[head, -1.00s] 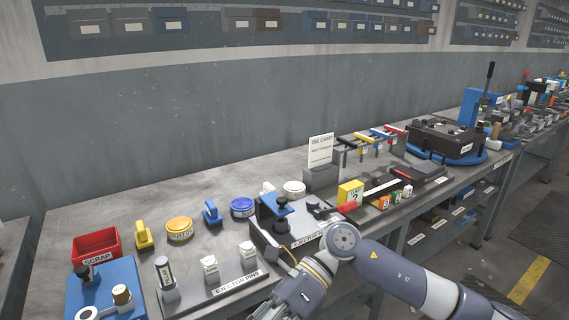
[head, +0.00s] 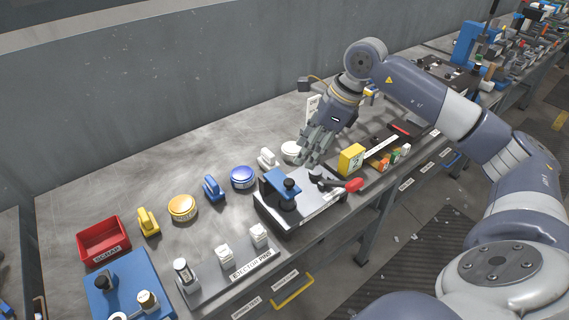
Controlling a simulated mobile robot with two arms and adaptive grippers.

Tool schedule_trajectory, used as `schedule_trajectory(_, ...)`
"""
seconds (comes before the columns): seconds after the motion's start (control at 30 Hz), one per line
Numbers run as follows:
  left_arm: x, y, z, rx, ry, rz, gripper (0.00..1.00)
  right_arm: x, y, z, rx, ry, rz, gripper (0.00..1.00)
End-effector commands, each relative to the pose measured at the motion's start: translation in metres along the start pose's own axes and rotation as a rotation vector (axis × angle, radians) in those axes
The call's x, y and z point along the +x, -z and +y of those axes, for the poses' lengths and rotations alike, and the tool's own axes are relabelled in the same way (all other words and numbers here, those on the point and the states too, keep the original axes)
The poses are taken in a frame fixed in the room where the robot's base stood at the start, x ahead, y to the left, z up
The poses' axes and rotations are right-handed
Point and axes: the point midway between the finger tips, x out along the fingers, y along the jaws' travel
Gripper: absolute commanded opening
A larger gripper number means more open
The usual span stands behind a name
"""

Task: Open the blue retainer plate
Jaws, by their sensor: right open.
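The blue retainer plate (head: 281,184) sits on top of the ejector fixture (head: 300,208), with a dark knob standing on it. A dark lever with a red handle end (head: 354,185) lies at the fixture's right side. My right gripper (head: 309,158) is open and empty. In the picture it is above and right of the blue plate, fingers pointing down, apart from the plate. It partly hides the white round container behind it. My left gripper is not in view.
A red scrap bin (head: 104,239) and a blue fixture (head: 130,282) are farther left. A yellow block (head: 351,159) stands right of the ejector fixture. The back left tabletop is clear.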

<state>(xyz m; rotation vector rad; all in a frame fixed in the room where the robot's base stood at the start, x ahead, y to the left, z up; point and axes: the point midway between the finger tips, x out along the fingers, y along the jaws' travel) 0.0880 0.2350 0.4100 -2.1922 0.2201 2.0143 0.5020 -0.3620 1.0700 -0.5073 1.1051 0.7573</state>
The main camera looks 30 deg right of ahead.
Motion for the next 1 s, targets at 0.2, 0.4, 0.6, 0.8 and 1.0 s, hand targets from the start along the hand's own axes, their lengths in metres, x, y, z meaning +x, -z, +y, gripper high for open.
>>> schedule_trajectory(0.2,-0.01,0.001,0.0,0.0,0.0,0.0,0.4,0.036,-0.001,0.002,0.0,-0.008,0.001,0.45)
schedule_trajectory(0.4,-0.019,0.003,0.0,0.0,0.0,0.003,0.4,0.073,-0.001,0.003,0.0,-0.008,0.0,0.45)
schedule_trajectory(0.6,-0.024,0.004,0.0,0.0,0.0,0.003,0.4,0.096,-0.001,0.002,0.001,-0.005,-0.002,0.45)
schedule_trajectory(0.8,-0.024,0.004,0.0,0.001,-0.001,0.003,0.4,0.103,-0.001,0.002,-0.001,-0.003,-0.001,0.45)
schedule_trajectory(1.0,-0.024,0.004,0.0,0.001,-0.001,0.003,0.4,0.103,0.0,0.002,-0.001,-0.003,-0.001,0.38)
